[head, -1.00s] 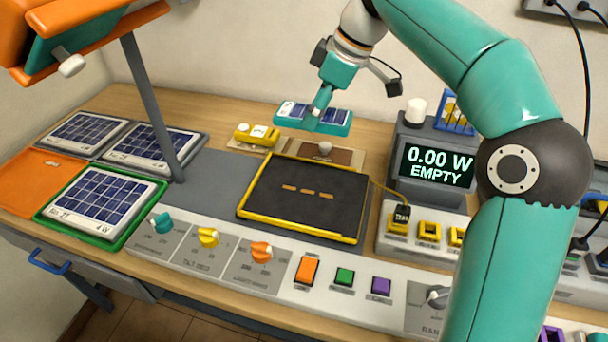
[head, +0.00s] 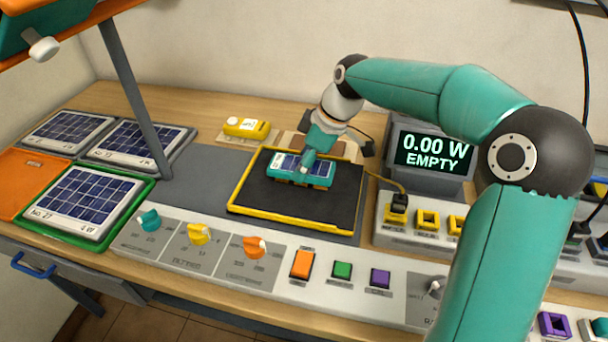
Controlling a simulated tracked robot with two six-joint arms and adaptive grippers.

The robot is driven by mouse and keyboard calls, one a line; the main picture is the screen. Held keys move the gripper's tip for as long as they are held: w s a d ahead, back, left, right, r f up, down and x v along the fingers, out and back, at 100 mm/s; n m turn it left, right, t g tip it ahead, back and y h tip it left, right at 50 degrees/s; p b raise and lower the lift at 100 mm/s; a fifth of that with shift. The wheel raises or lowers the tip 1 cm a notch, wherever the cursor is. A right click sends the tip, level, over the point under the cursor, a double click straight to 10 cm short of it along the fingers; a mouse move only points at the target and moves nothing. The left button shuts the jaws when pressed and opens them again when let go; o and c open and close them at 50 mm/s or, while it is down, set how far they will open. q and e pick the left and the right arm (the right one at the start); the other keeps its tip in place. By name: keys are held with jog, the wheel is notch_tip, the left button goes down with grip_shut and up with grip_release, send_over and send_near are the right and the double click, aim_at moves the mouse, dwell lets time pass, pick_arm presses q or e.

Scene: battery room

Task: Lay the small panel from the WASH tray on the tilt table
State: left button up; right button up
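The small panel (head: 287,161), with blue cells and a pale edge, is over the upper middle of the tilt table (head: 340,205), a black plate with a yellow rim. My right gripper (head: 306,168) is shut on the panel, its teal parts hiding some of it. I cannot tell whether the panel touches the plate or hangs just above it. My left gripper is not in view. No tray label reading WASH is legible.
A grey post (head: 135,90) rises there. A control strip (head: 180,250) runs in front. The display (head: 433,152) reads 0.00 W EMPTY. A yellow device (head: 247,127) sits behind.

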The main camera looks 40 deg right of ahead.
notch_tip(320, 180, down, 4)
jog(key=shift+r, duration=0.15)
jog(key=o, duration=1.3)
jog(key=shift+c, duration=0.2)
jog(key=v, duration=1.2)
jog(key=shift+r, duration=0.1)
